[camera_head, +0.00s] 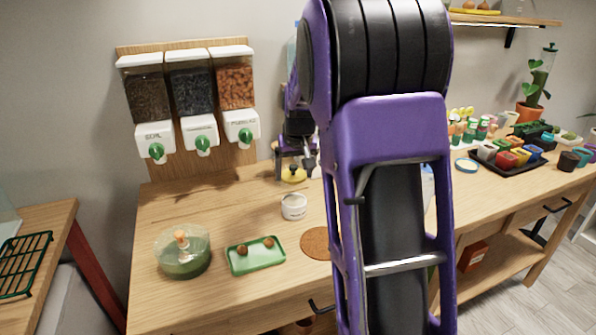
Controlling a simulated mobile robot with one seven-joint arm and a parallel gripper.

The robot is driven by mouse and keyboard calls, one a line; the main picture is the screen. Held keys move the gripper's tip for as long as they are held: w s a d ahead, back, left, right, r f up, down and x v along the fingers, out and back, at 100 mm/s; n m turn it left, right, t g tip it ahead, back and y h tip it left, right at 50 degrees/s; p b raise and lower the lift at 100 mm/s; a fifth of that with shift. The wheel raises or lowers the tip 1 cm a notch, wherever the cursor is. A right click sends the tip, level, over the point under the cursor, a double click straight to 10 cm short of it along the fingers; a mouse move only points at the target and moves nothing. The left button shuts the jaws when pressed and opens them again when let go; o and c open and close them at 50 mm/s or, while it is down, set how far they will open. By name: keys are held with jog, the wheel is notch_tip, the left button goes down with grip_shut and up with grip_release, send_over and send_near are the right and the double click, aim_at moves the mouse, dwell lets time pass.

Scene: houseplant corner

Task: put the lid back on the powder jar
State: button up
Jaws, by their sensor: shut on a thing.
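The powder jar (294,207) is a small white tub with a printed label, standing upright and uncovered on the wooden bench. A round yellow lid (294,175) with a dark knob shows behind the jar in the picture. My gripper (293,164) points down and is shut on the lid by its knob. The lid is apart from the jar; its exact height over the bench is hard to tell. My purple arm covers much of the middle of the view and hides the bench behind it.
A green tray (256,256) with two brown balls, a green-based clear container (183,252) and a cork mat (316,243) lie around the jar. Dispensers (191,97) hang on the wall at back left. A black tray (509,166) of colourful pots stands at right.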

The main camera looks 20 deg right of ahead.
jog(key=shift+f+b, duration=1.6)
jog(key=shift+f, duration=0.6)
jog(key=shift+f+b, duration=0.35)
jog(key=shift+f, duration=0.6)
jog(key=shift+f, duration=0.15)
jog(key=o, duration=1.1)
jog(key=shift+r+p, duration=2.6)
jog(key=shift+r, duration=0.9)
